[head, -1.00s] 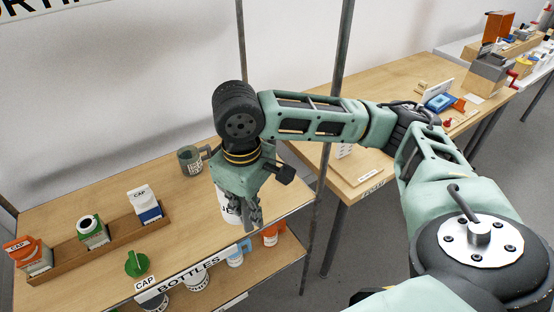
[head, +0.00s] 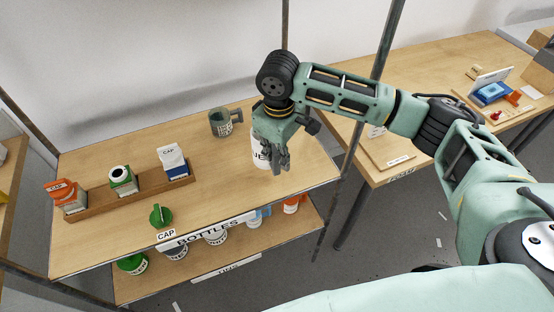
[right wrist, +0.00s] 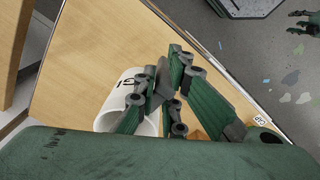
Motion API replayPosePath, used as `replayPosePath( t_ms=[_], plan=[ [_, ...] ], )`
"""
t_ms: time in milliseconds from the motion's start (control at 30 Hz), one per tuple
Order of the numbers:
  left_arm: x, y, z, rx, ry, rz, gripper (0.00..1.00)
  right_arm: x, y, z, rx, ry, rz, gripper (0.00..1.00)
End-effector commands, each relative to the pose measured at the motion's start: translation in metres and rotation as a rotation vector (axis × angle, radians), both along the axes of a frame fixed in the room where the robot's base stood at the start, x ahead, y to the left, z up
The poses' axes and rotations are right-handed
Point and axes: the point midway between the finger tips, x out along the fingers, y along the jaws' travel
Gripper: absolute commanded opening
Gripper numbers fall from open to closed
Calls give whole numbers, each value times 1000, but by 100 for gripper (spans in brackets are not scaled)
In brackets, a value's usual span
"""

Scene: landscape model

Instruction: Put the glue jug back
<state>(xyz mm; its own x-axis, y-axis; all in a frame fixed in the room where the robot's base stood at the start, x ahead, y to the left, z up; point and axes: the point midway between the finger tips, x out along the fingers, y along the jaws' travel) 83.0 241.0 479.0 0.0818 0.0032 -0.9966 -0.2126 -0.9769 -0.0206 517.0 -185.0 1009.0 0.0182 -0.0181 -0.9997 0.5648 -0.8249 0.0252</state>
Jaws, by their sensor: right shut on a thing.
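The white glue jug (head: 261,153), its dark lettering partly covered, is at the right end of the upper shelf board (head: 215,195). My right gripper (head: 281,163) points down at it and is shut on it. In the right wrist view the fingers (right wrist: 168,92) are at the white jug (right wrist: 112,122), and part of its lettering shows. I cannot tell whether the jug's base touches the board. My left gripper is outside the head view; a dark green clawed part (right wrist: 304,24) at the right wrist view's top right may be it.
A grey-green mug (head: 226,122) stands behind, left of the jug. A wooden rack (head: 95,204) holds several cartons on the left. A green cap (head: 160,215) lies near the front edge by the BOTTLES sign (head: 205,232). A post (head: 366,110) rises to the right.

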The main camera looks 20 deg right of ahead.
Motion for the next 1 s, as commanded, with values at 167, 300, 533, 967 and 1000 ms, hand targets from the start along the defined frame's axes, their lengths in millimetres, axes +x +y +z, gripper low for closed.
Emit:
replayPosePath(
  t_ms=[167,300,533,967,1000],
  plan=[
    [14,-8,6,-11,-21,2,40,7,4,-8,-1,-1,1,0],
    [14,-11,14,-14,-22,2,40,6,4,-28,-2,1,1,0],
    [8,-10,15,-12,-13,0,40,7,4,-45,1,-3,1,0],
    [4,-5,15,-6,-6,-2,40,6,4,-48,0,-1,1,22],
    [4,-5,15,-6,-6,-2,40,6,4,-48,0,-1,1,26]
  ],
)
